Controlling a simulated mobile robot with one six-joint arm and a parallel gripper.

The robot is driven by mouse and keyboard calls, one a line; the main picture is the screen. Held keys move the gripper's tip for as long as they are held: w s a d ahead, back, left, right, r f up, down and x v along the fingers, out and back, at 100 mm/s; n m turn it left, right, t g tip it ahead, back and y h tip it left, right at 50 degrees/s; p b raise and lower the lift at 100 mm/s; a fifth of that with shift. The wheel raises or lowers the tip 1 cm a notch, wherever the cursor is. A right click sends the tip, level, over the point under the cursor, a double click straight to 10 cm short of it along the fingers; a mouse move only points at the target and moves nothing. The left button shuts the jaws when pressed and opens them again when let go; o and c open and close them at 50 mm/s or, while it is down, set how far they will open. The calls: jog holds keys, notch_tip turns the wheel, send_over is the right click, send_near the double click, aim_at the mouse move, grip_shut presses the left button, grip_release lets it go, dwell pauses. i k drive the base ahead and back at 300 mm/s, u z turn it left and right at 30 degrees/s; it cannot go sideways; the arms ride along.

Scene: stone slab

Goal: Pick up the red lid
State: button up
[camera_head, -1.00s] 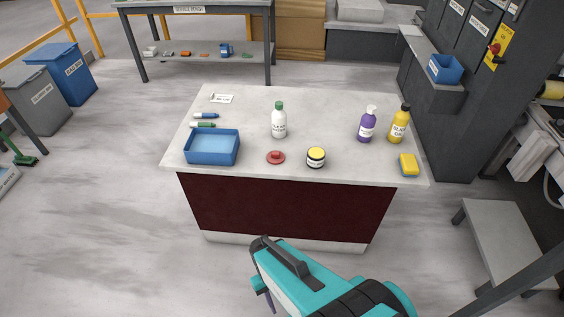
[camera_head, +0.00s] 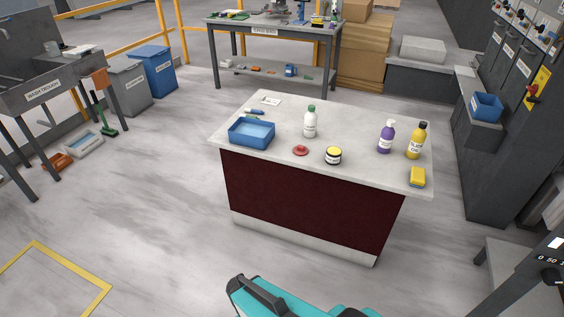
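The red lid (camera_head: 300,150) lies flat on the stone slab top (camera_head: 262,161), near its front edge. It is a small round disc with a raised knob. It sits between the blue tray (camera_head: 232,139) on its left and a black-and-white jar with a yellow top (camera_head: 333,156) on its right. Nothing touches or covers it. A teal part of my arm shows at the bottom edge, well short of the slab. My gripper's fingers are not in view.
A white bottle with a green cap (camera_head: 310,122) stands behind the lid. A purple pump bottle (camera_head: 386,137), a yellow bottle (camera_head: 415,142) and a yellow sponge (camera_head: 417,177) are at the right. The floor (camera_head: 150,210) before and left of the slab is clear.

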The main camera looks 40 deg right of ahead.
aim_at(301, 150)
jog(key=k, duration=0.4)
jog(key=u, duration=0.7)
jog(key=i, duration=1.85)
jog(key=z, duration=0.25)
jog(key=i, duration=0.6)
jog(key=z, duration=1)
jog(key=i, duration=0.55)
jog(key=z, duration=0.25)
